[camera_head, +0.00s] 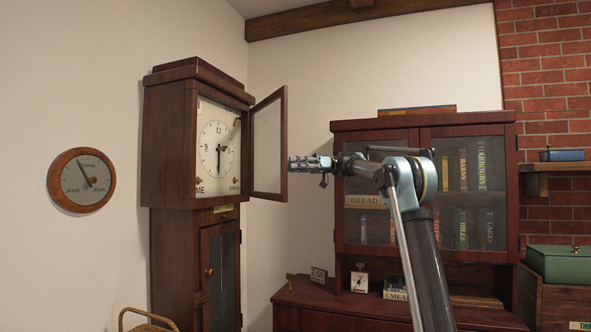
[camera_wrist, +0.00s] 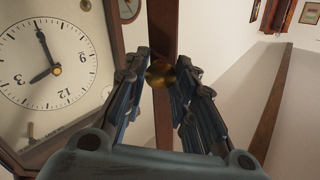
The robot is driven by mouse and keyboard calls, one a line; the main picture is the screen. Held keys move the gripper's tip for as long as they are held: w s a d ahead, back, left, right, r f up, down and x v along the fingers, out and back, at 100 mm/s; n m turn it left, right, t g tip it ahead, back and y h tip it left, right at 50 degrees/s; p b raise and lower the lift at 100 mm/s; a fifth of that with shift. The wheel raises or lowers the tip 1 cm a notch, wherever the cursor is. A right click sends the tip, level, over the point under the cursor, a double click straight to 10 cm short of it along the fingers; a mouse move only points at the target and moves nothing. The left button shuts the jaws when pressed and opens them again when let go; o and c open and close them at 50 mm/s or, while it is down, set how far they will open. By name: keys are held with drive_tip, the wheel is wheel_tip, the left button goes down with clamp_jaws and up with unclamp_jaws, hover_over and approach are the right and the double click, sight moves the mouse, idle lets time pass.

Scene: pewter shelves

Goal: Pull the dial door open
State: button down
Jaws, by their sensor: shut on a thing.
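The tall dark wooden clock (camera_head: 175,140) stands against the wall at left. Its dial door (camera_head: 285,140), a glazed wooden frame, stands swung out to the right, so the white dial (camera_head: 213,172) is uncovered. My gripper (camera_head: 292,164) is at the door's free edge. In the wrist view my gripper (camera_wrist: 160,82) is shut on the round brass knob (camera_wrist: 159,73), with a finger on each side of it. The door's wooden frame (camera_wrist: 164,30) runs behind the knob, and the dial (camera_wrist: 45,65) shows at left. The fingers hide part of the knob.
The clock's lower door (camera_head: 219,285) is shut. A glass-fronted bookcase (camera_head: 425,125) stands to the right, behind my arm. A round wall gauge (camera_head: 82,180) hangs at left. A green box (camera_head: 560,263) sits at far right.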

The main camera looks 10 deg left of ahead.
drive_tip(key=shift+w, duration=0.1)
drive_tip(key=c, duration=1.3)
unclamp_jaws()
drive_tip(key=shift+a, duration=0.15)
wheel_tip(320, 180, up, 10)
drive_tip(key=shift+f, duration=0.1)
drive_tip(key=shift+c, duration=0.3)
